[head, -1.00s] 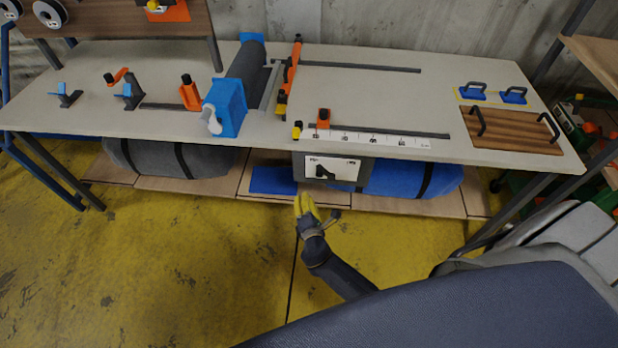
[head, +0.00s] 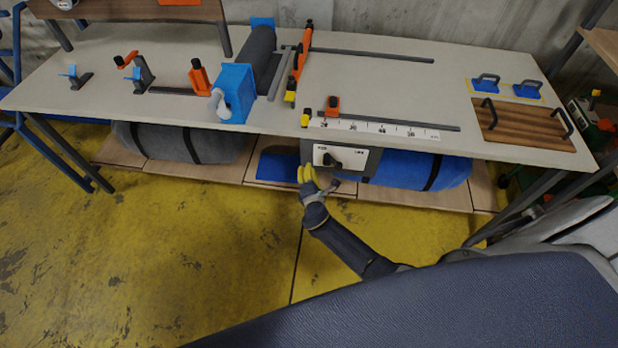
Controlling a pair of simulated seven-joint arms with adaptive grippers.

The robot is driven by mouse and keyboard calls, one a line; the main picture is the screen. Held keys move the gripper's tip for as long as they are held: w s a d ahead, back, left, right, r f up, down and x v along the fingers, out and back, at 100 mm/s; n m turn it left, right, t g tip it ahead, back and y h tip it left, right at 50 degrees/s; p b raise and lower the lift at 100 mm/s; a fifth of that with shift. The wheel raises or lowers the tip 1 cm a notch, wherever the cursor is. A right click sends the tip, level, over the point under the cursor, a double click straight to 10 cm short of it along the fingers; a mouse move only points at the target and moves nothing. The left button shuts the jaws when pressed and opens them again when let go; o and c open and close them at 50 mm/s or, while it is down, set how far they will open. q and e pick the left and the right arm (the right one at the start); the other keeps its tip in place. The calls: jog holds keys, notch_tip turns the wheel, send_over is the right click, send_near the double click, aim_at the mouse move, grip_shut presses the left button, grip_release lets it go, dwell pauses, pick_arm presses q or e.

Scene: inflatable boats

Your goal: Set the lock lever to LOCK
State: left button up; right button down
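The lock lever (head: 330,160) is a small dark handle on a pale panel (head: 349,155) under the front edge of the bench. Small dark labels stand at the panel's upper left and upper right, too small to read surely. My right gripper (head: 307,175), with yellow fingertips, is just below and left of the lever, near the panel's lower left corner. It looks apart from the lever, though depth is hard to judge. Its fingertips lie close together, and I cannot tell how far they are open. My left gripper is not in view.
The bench top (head: 400,85) carries a blue-ended roller (head: 236,95), a ruler strip (head: 385,129) and a wooden board (head: 523,122). Grey (head: 180,142) and blue (head: 405,170) rolls lie on the low shelf. The yellow floor (head: 180,250) in front is clear.

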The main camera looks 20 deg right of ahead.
aim_at(333, 164)
jog(key=shift+w+d+f, duration=0.1)
jog(key=shift+w+d, duration=0.05)
jog(key=shift+w, duration=0.4)
jog(key=shift+d, duration=0.15)
jog(key=shift+s+d+r, duration=0.4)
jog(key=shift+d+r, duration=0.05)
jog(key=shift+d, duration=0.3)
jog(key=shift+s+d+r, duration=0.4)
jog(key=shift+d+r, duration=0.05)
jog(key=shift+d, duration=0.25)
